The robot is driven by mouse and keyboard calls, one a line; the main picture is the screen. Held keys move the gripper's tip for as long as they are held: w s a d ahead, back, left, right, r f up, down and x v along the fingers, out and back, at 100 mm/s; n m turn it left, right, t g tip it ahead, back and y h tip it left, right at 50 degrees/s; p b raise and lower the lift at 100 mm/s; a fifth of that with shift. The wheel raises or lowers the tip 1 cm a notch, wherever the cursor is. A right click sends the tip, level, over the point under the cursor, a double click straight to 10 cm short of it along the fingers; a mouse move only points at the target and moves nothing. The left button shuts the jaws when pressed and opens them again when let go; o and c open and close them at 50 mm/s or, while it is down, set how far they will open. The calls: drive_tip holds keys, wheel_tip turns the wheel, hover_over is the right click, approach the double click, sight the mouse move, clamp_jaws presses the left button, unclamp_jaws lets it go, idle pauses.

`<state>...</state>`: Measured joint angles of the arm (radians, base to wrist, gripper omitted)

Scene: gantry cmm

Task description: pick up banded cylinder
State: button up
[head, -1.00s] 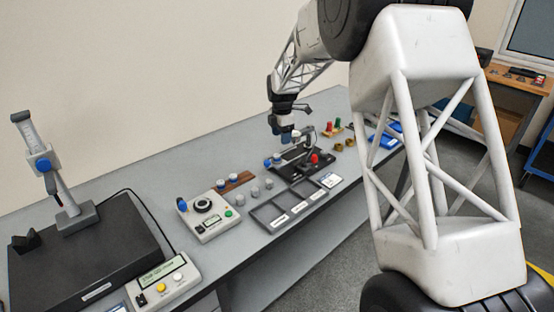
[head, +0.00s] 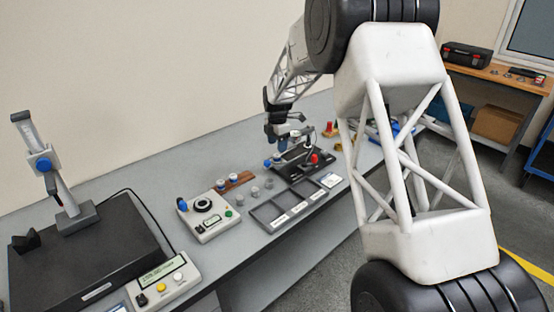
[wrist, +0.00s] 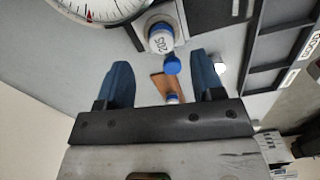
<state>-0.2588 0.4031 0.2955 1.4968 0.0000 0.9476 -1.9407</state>
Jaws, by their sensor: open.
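A banded cylinder (head: 277,157), white with blue bands, stands on the black dial-gauge fixture (head: 305,164). In the wrist view this cylinder (wrist: 162,38) shows a printed number on its top, with a blue knob (wrist: 172,65) close beside it. Two more banded cylinders (head: 221,184) (head: 233,179) stand on a brown wooden rack (head: 241,178); part of one shows low between the jaws in the wrist view (wrist: 172,98). My gripper (head: 283,140) hangs above the fixture, pointing down. Its blue fingers (wrist: 164,80) are apart with nothing held between them.
The gauge dial (wrist: 100,6) is near the fingers. A tray with labelled compartments (head: 290,207), grey cylinders (head: 254,191) and a control box (head: 207,217) stand in front and to the left. A height gauge (head: 45,165) stands at far left. The bench behind the rack is clear.

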sight(277, 155)
drive_tip(key=shift+f, duration=0.2)
drive_tip(key=shift+s+f, duration=0.1)
drive_tip(key=shift+f, duration=2.45)
drive_tip(key=shift+c, duration=0.2)
clamp_jaws()
drive_tip(key=shift+r, duration=0.25)
